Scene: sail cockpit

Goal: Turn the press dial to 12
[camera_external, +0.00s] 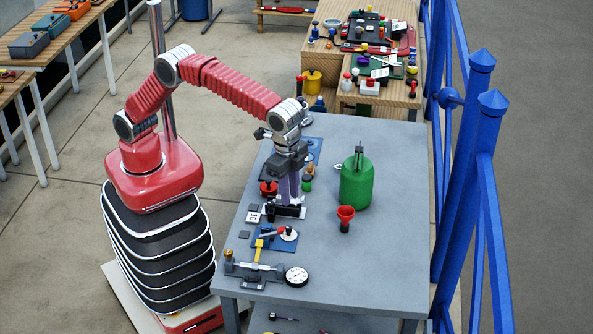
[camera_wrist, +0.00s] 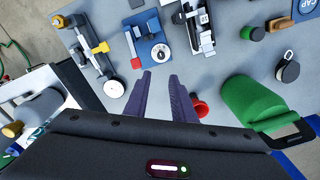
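A blue plate (camera_external: 262,239) carries a round white dial (camera_external: 289,234) with a red-tipped lever beside it. My gripper (camera_external: 289,203) points down over the table, near the black clamp. In the wrist view its two purple fingers (camera_wrist: 161,74) are apart with nothing between them. Their tips appear just below the dial in the picture; I cannot tell the height gap.
A black clamp (camera_wrist: 205,42) stands right of the dial. A fixture with a yellow handle (camera_wrist: 101,48) and a white gauge (camera_wrist: 114,89) is at left. The table's right front (camera_external: 370,280) is clear.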

